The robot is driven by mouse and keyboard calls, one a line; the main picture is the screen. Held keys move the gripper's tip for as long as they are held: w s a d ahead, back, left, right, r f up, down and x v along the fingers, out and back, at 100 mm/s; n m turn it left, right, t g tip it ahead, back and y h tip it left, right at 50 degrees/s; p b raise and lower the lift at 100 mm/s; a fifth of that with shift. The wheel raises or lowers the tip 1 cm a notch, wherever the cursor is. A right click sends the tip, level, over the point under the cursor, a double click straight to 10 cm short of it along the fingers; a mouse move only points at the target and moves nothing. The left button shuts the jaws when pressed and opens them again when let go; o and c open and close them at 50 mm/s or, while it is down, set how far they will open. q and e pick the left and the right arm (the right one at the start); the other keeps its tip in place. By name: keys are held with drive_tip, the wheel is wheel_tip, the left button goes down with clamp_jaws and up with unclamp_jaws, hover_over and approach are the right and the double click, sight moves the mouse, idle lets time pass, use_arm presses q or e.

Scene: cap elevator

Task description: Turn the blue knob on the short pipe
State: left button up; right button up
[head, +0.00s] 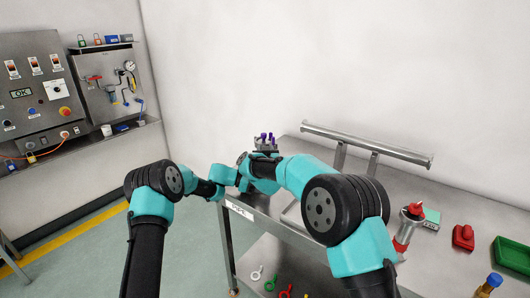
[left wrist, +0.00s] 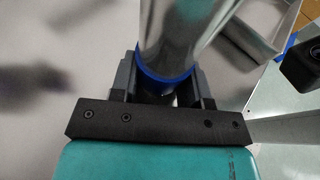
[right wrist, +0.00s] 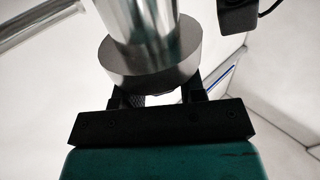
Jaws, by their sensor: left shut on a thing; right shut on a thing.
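In the left wrist view a shiny metal pipe (left wrist: 180,35) rises from between the fingers of my left gripper (left wrist: 165,92). A blue ring (left wrist: 165,83), which looks like the blue knob, circles its lower end. The fingers are shut on it, one on each side. In the right wrist view my right gripper (right wrist: 168,95) is shut at the wide grey collar (right wrist: 148,68) of a metal pipe (right wrist: 140,20); the exact contact is hidden. I cannot tell whether both views show the same pipe. In the head view my arms hide both gripper tips and the knob.
A steel table (head: 450,190) carries a horizontal rail (head: 365,143), a grey block with purple pegs (head: 265,146), a red-topped part (head: 412,212), a red block (head: 463,237) and a green bin (head: 512,256). A control panel (head: 35,90) is on the left wall.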

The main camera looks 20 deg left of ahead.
idle(0.4)
drive_tip(key=o, duration=0.9)
drive_tip(key=shift+o, duration=0.2)
drive_tip(key=shift+s, duration=0.1)
drive_tip(key=v, duration=1.2)
